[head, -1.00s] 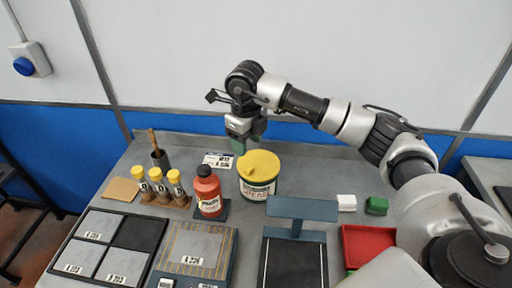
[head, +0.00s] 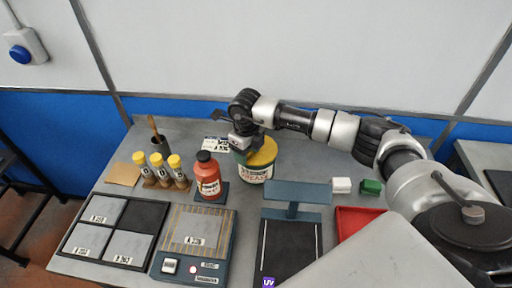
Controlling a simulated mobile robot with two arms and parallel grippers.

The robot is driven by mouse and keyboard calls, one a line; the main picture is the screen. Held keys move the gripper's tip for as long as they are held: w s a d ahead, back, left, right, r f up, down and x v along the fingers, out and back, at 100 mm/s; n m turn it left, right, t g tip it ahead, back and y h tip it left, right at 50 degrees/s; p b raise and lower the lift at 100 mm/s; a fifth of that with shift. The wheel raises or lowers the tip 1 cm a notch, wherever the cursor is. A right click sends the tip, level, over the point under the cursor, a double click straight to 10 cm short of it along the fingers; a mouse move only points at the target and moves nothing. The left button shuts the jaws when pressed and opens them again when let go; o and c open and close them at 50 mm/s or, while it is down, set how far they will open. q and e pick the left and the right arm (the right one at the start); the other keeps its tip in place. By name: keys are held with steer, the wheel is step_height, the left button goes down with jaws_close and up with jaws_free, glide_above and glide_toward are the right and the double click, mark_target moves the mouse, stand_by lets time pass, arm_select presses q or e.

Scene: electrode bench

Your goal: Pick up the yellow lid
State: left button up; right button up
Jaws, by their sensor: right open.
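The yellow lid (head: 264,152) sits on top of a white and green grease tub (head: 255,173) near the back middle of the bench. My right gripper (head: 241,157) is at the lid's left side, pointing down, with its arm reaching in from the right. It is open, and it covers the left part of the lid. I cannot tell whether its fingers touch the lid. My left gripper is not in view.
A red bottle (head: 208,176) stands close to the left of the tub. Several yellow-capped vials (head: 158,166) stand further left. A blue-grey stand (head: 297,191) is in front right. White (head: 341,185) and green (head: 370,186) blocks lie to the right.

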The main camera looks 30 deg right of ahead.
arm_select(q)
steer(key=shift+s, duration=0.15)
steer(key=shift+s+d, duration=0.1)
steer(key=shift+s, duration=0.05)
arm_select(e)
steer(key=c, duration=1)
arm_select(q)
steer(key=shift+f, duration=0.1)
arm_select(e)
steer(key=shift+r, duration=0.15)
